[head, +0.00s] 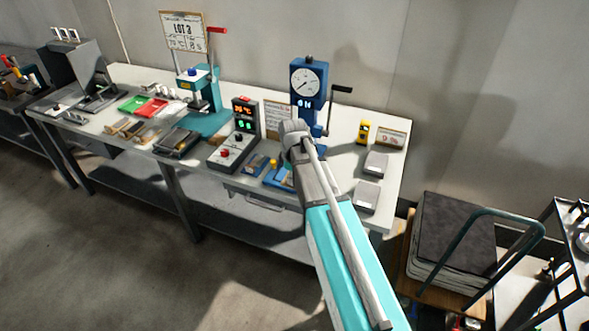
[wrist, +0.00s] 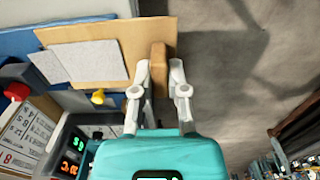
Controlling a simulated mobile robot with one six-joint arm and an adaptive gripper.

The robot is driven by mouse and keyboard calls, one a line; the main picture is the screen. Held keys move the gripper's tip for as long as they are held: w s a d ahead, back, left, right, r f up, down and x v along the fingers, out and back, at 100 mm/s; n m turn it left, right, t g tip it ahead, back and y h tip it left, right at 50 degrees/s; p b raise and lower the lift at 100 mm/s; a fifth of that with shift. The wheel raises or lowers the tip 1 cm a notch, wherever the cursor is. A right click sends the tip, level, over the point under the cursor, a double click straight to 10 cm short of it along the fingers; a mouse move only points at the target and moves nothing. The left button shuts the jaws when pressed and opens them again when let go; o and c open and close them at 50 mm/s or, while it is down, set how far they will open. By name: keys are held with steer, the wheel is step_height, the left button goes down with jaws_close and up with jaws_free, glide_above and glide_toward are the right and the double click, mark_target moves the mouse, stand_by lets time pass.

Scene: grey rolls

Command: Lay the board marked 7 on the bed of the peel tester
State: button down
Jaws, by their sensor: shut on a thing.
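In the wrist view, my gripper (wrist: 161,68) is shut on the thick brown end block of a tan board (wrist: 112,38). A pale grey sheet (wrist: 85,62) lies along the board. No number shows on it, so I cannot tell if it is marked 7. The board is over or beside a blue plate (wrist: 45,38), part of the peel tester; touching or apart is unclear. In the head view, the peel tester (head: 309,82) is blue with a round dial. Its blue bed (head: 277,177) is partly hidden by my arm, which also hides my gripper and the held board.
A controller box (head: 234,147) with lit displays stands left of the tester. A small board (head: 255,163) lies beside it. Two grey blocks (head: 368,194) (head: 376,163) and a yellow device (head: 364,132) are at the right. A trolley (head: 455,240) stands beyond the bench's right end.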

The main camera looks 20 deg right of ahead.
steer(key=shift+w, duration=0.15)
steer(key=shift+a, duration=0.15)
steer(key=shift+w+a+r, duration=0.1)
steer(key=shift+w+a, duration=0.2)
steer(key=shift+w, duration=0.15)
steer(key=w+a+r+p, duration=0.2)
steer(key=w+a, duration=0.8)
steer(key=a, duration=0.2)
steer(key=shift+w, duration=0.2)
